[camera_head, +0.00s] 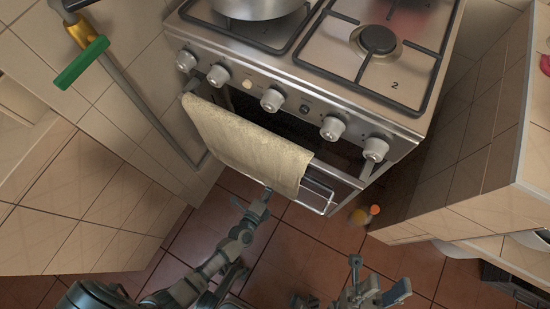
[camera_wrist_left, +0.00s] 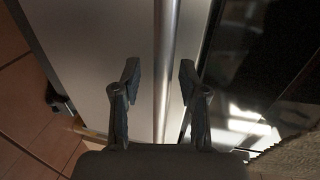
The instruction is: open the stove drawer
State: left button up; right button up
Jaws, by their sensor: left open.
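The stove (camera_head: 290,75) stands at the top of the head view, with a row of knobs along its front. A beige towel (camera_head: 250,145) hangs over its front and hides much of it. My left gripper (camera_head: 264,193) is at the towel's lower edge. In the left wrist view its two fingers (camera_wrist_left: 158,80) are open on either side of a round metal bar (camera_wrist_left: 167,40), not closed on it. A plain silver panel (camera_wrist_left: 90,50) lies left of the bar and dark glass (camera_wrist_left: 265,70) right of it. My right gripper (camera_head: 376,280) is open and empty over the floor.
A pot (camera_head: 255,8) sits on the hob. A tiled counter (camera_head: 490,180) stands on the right, and tiled cabinets (camera_head: 85,225) on the left. A green-handled pipe valve (camera_head: 82,62) is on the left wall. Small round orange and yellow items (camera_head: 366,213) show near the stove's right corner.

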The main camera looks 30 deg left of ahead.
pick_arm(q)
jog(key=shift+w, duration=0.4)
jog(key=shift+c, duration=0.9)
grip_shut()
jog(key=shift+s, duration=0.1)
